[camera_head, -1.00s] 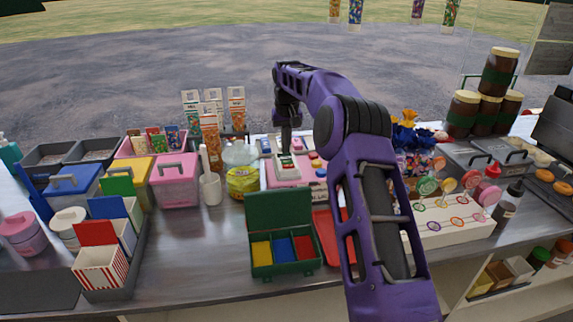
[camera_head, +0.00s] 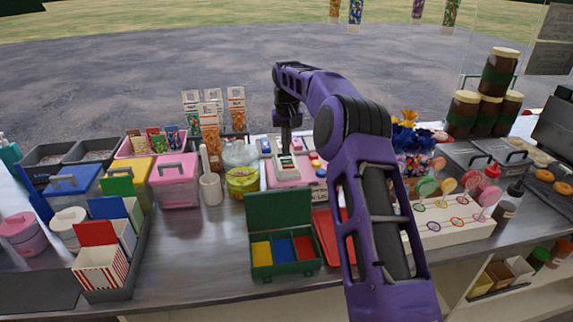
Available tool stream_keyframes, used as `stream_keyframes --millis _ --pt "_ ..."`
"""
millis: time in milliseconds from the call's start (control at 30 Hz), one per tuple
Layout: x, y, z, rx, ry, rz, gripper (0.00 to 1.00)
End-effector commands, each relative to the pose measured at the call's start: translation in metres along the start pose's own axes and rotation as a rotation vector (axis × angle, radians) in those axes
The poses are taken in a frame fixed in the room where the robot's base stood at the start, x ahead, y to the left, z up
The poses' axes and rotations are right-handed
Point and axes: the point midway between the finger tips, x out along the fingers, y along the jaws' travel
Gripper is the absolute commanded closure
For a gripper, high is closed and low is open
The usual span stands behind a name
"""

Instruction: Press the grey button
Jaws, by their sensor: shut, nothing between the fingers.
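A pink panel (camera_head: 283,182) stands at the back middle of the counter, with several small coloured buttons on it. A red button (camera_head: 315,163) and a blue button (camera_head: 321,172) show on its right side. My gripper (camera_head: 286,151) is shut and empty, pointing down over a small pale and green piece (camera_head: 287,165) on the panel. I cannot tell whether its tip touches anything. I cannot pick out a grey button; the small parts near the fingertips are partly covered and too small to read.
A green open box (camera_head: 282,262) with coloured compartments stands in front of the panel. A red tray (camera_head: 326,235) lies partly behind my arm. A lollipop stand (camera_head: 452,230) is right.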

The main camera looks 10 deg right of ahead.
Motion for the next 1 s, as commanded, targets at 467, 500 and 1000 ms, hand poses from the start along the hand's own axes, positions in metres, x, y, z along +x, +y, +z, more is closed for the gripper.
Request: stream_keyframes --millis 467,500,1000 --pt "0.0 0.0 0.0 0.0 0.0 0.0 1.0" --pt "0.0 0.0 0.0 0.0 0.0 0.0 1.0" --pt "0.0078 -0.0001 0.0012 0.0 0.0 0.0 1.0"
